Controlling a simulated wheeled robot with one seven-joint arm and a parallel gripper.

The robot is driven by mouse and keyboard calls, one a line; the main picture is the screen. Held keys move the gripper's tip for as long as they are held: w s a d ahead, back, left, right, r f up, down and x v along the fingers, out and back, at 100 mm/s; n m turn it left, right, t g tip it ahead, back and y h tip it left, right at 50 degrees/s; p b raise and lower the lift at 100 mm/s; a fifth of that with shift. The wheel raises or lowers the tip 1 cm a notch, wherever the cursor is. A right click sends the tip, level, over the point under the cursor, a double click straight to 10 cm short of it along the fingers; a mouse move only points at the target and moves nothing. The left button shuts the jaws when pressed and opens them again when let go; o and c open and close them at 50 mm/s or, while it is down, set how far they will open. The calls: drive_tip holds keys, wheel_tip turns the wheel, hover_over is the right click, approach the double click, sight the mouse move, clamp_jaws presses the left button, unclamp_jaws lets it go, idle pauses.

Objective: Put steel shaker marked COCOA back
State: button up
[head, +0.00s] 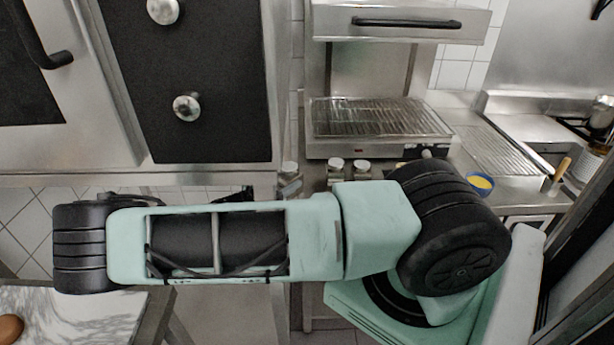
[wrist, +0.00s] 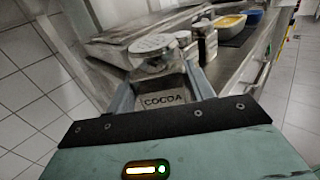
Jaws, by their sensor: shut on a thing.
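The steel shaker marked COCOA (wrist: 163,100) is between the two fingers of my gripper (wrist: 162,92) in the wrist view, its label facing the camera. Its round metal lid (wrist: 152,43) shows beyond the label. The gripper is shut on it.
Two more shakers (head: 348,168) stand on the steel counter below the grill (head: 380,118); they also show beyond the held one (wrist: 205,38). A bowl with yellow contents (head: 480,183) is farther right. A marble-topped table (head: 70,322) is at lower left.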

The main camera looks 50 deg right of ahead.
drive_tip(key=d, duration=0.8)
drive_tip(key=shift+s, duration=0.3)
drive_tip(key=f+b, duration=0.1)
drive_tip(key=d+f+b, duration=0.1)
drive_tip(key=f+b, duration=0.1)
drive_tip(key=shift+f, duration=0.25)
drive_tip(key=shift+f, duration=0.2)
drive_tip(key=o, duration=1)
drive_tip(key=shift+o, duration=0.2)
